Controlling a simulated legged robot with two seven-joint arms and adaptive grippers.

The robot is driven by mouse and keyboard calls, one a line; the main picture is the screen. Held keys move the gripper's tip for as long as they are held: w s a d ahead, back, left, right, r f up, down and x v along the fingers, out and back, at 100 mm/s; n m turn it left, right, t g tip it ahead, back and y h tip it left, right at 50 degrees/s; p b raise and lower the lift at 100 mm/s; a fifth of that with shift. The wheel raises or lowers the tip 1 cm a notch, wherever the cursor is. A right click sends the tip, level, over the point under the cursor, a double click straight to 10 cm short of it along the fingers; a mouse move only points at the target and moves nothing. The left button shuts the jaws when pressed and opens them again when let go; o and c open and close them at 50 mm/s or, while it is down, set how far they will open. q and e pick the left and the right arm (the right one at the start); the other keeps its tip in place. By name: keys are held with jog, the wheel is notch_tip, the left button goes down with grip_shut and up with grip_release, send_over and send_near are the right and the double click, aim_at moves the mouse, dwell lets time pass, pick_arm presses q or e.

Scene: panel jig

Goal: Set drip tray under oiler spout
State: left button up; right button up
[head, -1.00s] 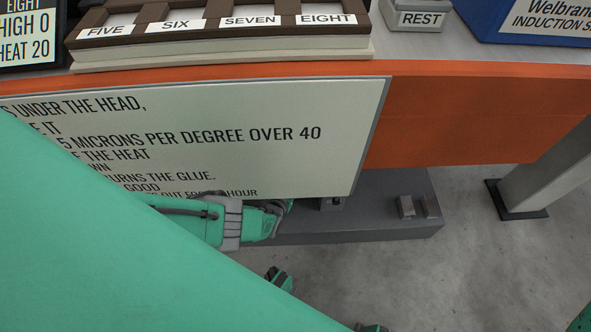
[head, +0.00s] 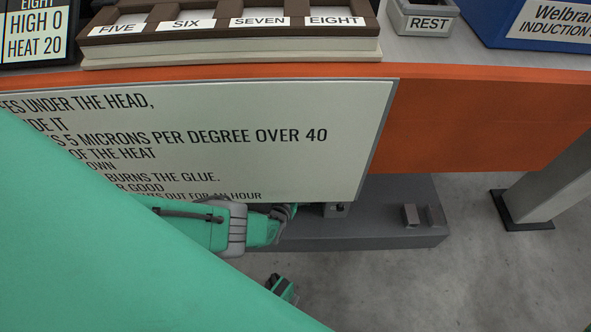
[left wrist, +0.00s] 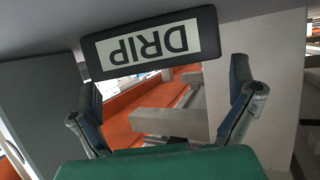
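The drip tray (left wrist: 208,38) shows in the left wrist view as a dark slab with an upside-down white DRIP label, at the top of the picture. My left gripper (left wrist: 164,77) is open, its two fingers spread wide with nothing between them. The tray lies beyond the fingertips, and I see no contact. In the head view my green left forearm (head: 190,233) reaches under the sign at the bench front; its fingers cannot be made out there. I see neither the oiler spout nor my right gripper.
An orange-fronted bench (head: 470,120) carries a white text sign (head: 200,130), a slotted rack (head: 225,22) and a REST box (head: 425,18). A dark grey base (head: 380,222) lies below. A grey post (head: 545,185) stands at right.

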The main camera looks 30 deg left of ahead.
pick_arm(q)
jog(key=shift+s+a+f, duration=0.1)
jog(key=shift+s+a, duration=0.05)
jog(key=shift+a, duration=0.05)
jog(key=shift+p, duration=0.45)
jog(key=s+p, duration=0.1)
jog(key=s+r+p, duration=0.2)
jog(key=shift+d+r+p, duration=0.2)
jog(key=shift+d+p, duration=0.05)
jog(key=shift+p, duration=0.1)
jog(key=p+v, duration=0.4)
jog(key=v, duration=0.3)
jog(key=shift+s+d+r, duration=0.1)
jog(key=shift+s+r, duration=0.05)
jog(key=shift+s+p, duration=0.45)
jog(key=shift+s, duration=0.05)
